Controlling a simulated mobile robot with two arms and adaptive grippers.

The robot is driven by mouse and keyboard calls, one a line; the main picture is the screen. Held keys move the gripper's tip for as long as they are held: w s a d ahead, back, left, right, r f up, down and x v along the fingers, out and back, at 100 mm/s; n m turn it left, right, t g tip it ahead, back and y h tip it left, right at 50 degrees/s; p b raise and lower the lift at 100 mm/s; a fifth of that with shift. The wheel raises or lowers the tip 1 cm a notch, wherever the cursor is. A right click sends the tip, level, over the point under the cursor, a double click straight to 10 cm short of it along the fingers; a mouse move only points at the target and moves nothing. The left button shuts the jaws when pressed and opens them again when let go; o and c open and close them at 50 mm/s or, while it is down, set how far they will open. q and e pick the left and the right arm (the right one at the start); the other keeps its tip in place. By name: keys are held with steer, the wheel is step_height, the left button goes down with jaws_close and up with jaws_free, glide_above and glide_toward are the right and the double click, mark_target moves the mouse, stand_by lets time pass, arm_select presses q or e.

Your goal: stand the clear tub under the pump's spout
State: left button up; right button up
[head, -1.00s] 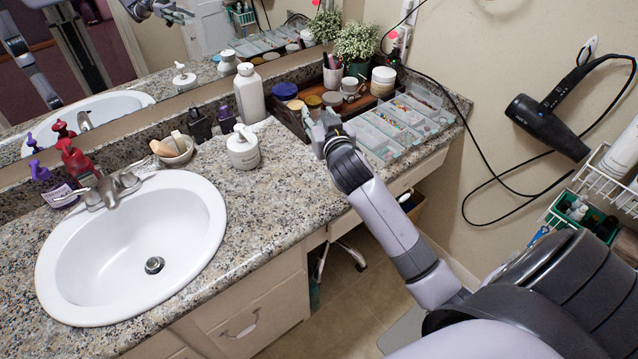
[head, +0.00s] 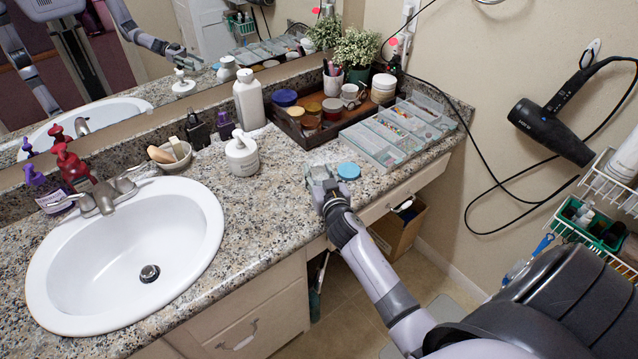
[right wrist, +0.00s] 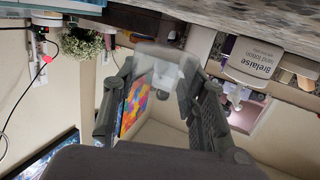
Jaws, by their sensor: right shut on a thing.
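The white lotion pump bottle (head: 242,158) stands upright on the counter, right of the sink, with its spout at the top. It also shows in the right wrist view (right wrist: 262,60), upside down, with lettering on its label. My right gripper (head: 320,176) is near the counter's front edge, to the right of the pump and apart from it. It is shut on the clear tub (right wrist: 165,68), which shows see-through between the fingers in the right wrist view. In the head view the tub is hard to make out against the fingers. My left gripper is not in view directly.
A blue disc (head: 348,171) lies just right of my right gripper. Behind are a dark tray (head: 290,128) of jars and a clear compartment organizer (head: 368,147). The sink (head: 125,255) is at left. Counter between pump and gripper is clear. A white bottle (head: 249,98) stands behind the pump.

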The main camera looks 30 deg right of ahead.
mark_target(319, 182)
steer(key=shift+f+b, duration=0.3)
steer(key=shift+f, duration=1.2)
steer(key=shift+f, duration=0.2)
steer(key=o, duration=1)
steer(key=b+v, duration=0.1)
steer(key=v, duration=1.6)
steer(key=shift+s+f, duration=0.15)
steer(key=shift+s, duration=0.15)
